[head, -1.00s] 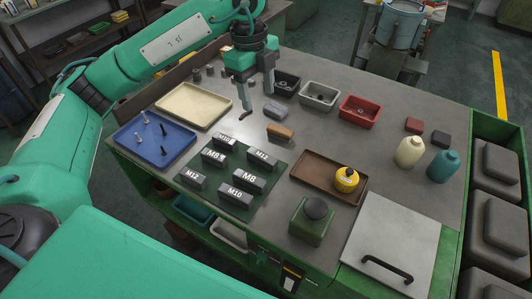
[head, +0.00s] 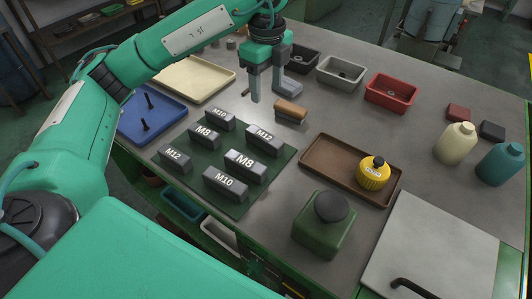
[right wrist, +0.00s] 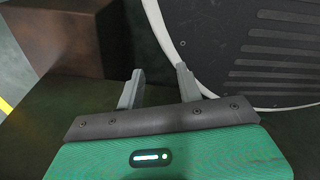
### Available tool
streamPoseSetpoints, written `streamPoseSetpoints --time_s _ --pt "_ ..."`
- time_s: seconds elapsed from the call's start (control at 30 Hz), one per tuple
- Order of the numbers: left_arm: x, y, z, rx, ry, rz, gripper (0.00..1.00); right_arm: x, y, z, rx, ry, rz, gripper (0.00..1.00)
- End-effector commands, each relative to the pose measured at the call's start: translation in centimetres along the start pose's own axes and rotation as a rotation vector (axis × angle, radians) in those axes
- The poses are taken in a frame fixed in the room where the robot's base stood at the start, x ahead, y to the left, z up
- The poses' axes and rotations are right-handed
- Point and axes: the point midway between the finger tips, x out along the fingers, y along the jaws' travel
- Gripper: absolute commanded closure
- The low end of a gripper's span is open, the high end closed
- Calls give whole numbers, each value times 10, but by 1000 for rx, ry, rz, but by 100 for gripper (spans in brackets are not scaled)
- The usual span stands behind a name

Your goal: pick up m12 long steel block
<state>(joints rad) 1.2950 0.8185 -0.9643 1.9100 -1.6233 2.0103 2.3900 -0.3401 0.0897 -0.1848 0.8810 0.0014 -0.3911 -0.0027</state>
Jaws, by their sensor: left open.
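Several dark grey steel blocks with white labels stand on a dark green mat (head: 246,200). Two read M12: one at the right back (head: 264,141), which looks somewhat longer, and one at the front left (head: 175,159). My left gripper (head: 270,92) is open and empty, pointing down above the table behind the mat, beyond the right M12 block. My right gripper (right wrist: 158,82) shows in the right wrist view with its fingers apart and nothing between them. It is away from the blocks, which that view does not show.
A brown-topped brush (head: 291,110) and a grey block (head: 290,89) lie close to the left gripper. A brown tray (head: 325,174) with a yellow container (head: 373,174) and a green container (head: 323,225) stand right of the mat. A blue tray (head: 160,128) is at left.

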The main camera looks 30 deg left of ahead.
Motion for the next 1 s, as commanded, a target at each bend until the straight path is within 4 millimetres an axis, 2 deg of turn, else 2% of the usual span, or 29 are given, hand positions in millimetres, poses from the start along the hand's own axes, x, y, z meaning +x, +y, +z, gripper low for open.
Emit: streamPoseSetpoints --time_s 0.03,0.2,0.37,0.83,1.0 --pt "15 0 0 0 0 -1 44 14 0 -1 0 3 0 64" --pt "26 0 0 0 0 -1 44 22 0 -5 1 5 1 64" --pt "34 0 0 1 1 2 44 21 0 -7 1 7 1 64" --pt "98 1 0 1 1 3 44 20 1 -11 2 10 2 64" --pt "111 1 0 0 0 1 44 20 1 -9 1 9 2 64"
